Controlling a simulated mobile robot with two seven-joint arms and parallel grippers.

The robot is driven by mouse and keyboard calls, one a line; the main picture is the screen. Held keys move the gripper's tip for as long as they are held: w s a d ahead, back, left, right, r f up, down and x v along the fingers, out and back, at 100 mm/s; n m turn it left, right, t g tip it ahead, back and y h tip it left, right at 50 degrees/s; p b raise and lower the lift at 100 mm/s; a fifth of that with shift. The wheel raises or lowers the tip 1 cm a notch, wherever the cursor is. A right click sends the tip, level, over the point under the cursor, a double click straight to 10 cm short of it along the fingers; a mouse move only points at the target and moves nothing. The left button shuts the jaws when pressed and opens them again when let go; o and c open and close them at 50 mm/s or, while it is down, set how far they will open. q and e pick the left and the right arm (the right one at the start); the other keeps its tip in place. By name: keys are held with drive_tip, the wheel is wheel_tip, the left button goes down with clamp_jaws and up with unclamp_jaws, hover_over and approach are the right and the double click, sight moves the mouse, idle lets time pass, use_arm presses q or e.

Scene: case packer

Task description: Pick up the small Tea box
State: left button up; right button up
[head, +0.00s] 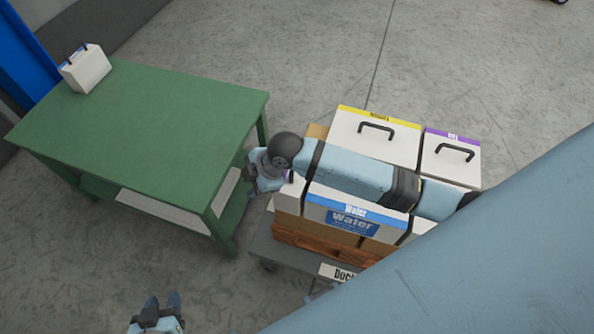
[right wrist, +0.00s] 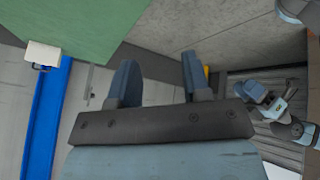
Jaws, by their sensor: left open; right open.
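No label that reads Tea can be made out. A smaller white box with a purple top band (head: 451,160) and black handle sits at the right of the loaded cart; its print is too small to read. My right arm reaches across the boxes, and my right gripper (head: 262,186) is between the cart and the green table, apart from that box. In the right wrist view its jaws (right wrist: 159,62) are open with nothing between them. My left gripper (head: 162,302) is open and empty, low at the bottom of the head view.
A white box with a yellow band (head: 375,135) and a blue-labelled Water box (head: 352,222) share the cart (head: 280,250). The green table (head: 150,120) has a small white box with a blue band (head: 87,71) at its far left corner; its top is otherwise clear.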

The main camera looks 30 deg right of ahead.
drive_tip(key=w+d+r+n+g+h+b, duration=0.3)
drive_tip(key=w+d+n+h, duration=0.15)
drive_tip(key=d, duration=0.25)
drive_tip(key=w+d+r+n+g+h+b, duration=0.25)
drive_tip(key=d+n+b, duration=0.2)
drive_tip(key=d, duration=0.25)
drive_tip(key=shift+t, duration=0.25)
drive_tip(key=f, duration=0.7)
drive_tip(key=shift+s+d+f, duration=0.3)
drive_tip(key=shift+s+f, duration=0.05)
drive_tip(key=shift+s+d+f, duration=0.15)
drive_tip(key=shift+f, duration=0.75)
drive_tip(key=shift+s+d+f, duration=0.2)
drive_tip(key=shift+f, duration=0.7)
drive_tip(key=shift+s+d+f, duration=0.15)
drive_tip(key=shift+f, duration=0.75)
clamp_jaws()
drive_tip(key=shift+r, duration=0.1)
